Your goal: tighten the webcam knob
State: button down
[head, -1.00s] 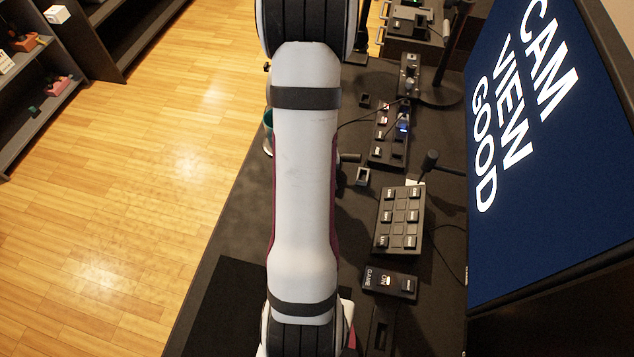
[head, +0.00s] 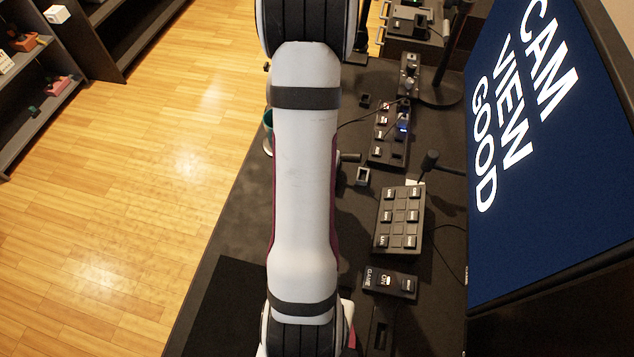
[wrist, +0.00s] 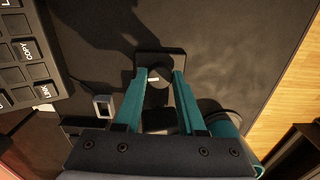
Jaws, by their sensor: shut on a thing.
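My gripper (wrist: 161,75) shows in the wrist view, its two teal fingers shut on a dark round knob (wrist: 158,97) with a small white mark. The knob sits by a dark square block (wrist: 160,60) on the dark desk top. I take it for the webcam knob, though I cannot see a webcam. In the head view my own arm hides the gripper and the knob. The monitor (head: 540,130) there reads "CAM VIEW GOOD" in white on blue.
The desk holds a button box (head: 400,220), a GAME/ON switch panel (head: 390,283) and another switch panel with a blue light (head: 390,145). In the wrist view a teal cup-like thing (wrist: 226,126) stands right of the fingers, and a button box (wrist: 25,60) lies left.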

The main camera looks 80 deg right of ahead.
jog(key=shift+m, duration=0.5)
jog(key=c, duration=0.5)
grip_release()
notch_tip(320, 180, up, 16)
jog(key=shift+f, duration=0.1)
